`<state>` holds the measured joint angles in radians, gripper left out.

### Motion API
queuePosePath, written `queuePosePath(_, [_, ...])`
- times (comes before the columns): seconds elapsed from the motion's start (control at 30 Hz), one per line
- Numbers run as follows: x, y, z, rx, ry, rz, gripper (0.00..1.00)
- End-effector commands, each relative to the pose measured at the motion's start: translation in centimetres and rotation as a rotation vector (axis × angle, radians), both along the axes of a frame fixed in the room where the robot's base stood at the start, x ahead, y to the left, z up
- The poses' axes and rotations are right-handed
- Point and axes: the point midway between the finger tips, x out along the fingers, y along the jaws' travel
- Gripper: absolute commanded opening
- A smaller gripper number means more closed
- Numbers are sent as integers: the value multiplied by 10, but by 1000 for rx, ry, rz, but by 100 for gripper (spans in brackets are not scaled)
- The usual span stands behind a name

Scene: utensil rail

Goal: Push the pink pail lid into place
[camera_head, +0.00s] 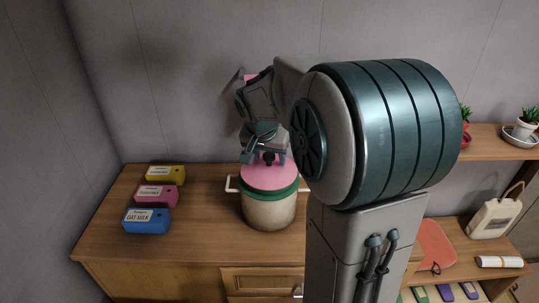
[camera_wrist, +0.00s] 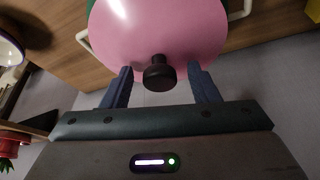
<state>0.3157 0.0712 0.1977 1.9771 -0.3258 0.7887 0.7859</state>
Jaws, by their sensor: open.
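The pink lid (camera_head: 267,175) lies over the top of a cream pail (camera_head: 268,212) with a green rim band and side handles. I cannot tell whether the lid is fully seated. The lid also shows large in the wrist view (camera_wrist: 165,32), with its black knob (camera_wrist: 159,74) near the gap between my fingers. My gripper (camera_wrist: 160,88) is open, one finger on each side of the knob and apart from it. In the head view my gripper (camera_head: 268,157) is just above the lid, partly hiding the knob.
Yellow (camera_head: 165,174), pink (camera_head: 157,195) and blue (camera_head: 147,220) cartons lie on the wooden counter (camera_head: 200,240) left of the pail. The counter between them and the pail is clear.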

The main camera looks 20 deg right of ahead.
Motion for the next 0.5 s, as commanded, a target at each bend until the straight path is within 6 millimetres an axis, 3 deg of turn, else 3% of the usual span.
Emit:
queuePosePath(0.23, [-4,4,17,-2,-3,1,54])
queuePosePath(0.5, [-22,20,73,0,-6,2,54])
